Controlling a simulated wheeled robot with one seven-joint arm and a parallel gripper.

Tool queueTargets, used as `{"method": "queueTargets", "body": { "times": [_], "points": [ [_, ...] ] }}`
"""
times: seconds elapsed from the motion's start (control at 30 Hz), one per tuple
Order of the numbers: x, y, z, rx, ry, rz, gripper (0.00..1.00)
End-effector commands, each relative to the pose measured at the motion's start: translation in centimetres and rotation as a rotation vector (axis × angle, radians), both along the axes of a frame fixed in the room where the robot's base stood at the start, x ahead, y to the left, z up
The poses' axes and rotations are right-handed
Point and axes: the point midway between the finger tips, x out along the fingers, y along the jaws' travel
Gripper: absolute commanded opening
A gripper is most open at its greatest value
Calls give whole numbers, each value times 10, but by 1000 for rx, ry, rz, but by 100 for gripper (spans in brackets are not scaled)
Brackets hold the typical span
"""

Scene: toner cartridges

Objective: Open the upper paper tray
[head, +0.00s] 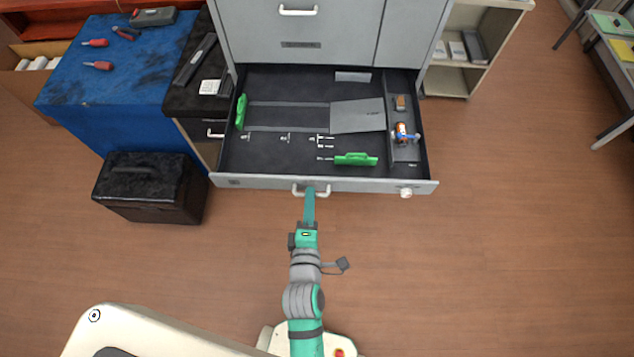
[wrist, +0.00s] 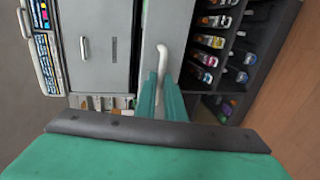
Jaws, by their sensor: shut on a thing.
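A wide grey tray (head: 225,181) is pulled out of the grey cabinet and shows its dark inside. Its white bar handle (head: 296,190) sits on the front face and also shows in the wrist view (wrist: 161,55). My gripper (head: 310,191) reaches this handle from the front, with its teal fingers shut on the bar. In the wrist view my gripper (wrist: 162,85) has a finger on each side of the bar, and part of the bar is hidden. Inside the tray lie a flat grey panel (head: 358,116), a green piece (head: 356,159), another green piece (head: 241,111) and several small metal parts.
The closed grey front above has its own white handle (head: 298,11). A black case (head: 148,188) stands on the floor at left, beside a blue-topped bench (head: 75,75) with red-handled tools. A low shelf (head: 470,60) stands at right. The wooden floor at right is clear.

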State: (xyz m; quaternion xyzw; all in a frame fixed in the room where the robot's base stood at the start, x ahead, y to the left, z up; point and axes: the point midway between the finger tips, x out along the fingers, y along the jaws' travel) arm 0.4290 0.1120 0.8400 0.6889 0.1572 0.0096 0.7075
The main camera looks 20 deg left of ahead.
Motion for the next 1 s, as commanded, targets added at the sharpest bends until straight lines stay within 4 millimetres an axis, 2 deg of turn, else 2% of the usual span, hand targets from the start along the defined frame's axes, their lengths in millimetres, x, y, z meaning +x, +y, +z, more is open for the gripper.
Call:
{"method": "queueTargets", "body": {
  "times": [0.1, 0.3, 0.7, 0.73, 0.8, 1.0],
  "points": [
    [-15, -4, -4, -5, 11, -1, 0],
    [-27, -4, -4, -7, 10, 7, 0],
    [-29, -3, -3, -8, 8, 11, 0],
    [-29, -3, -3, -8, 8, 10, 12],
    [-29, -3, -3, -7, 8, 10, 27],
    [-28, -3, -1, -5, 4, 10, 27]
  ]
}}
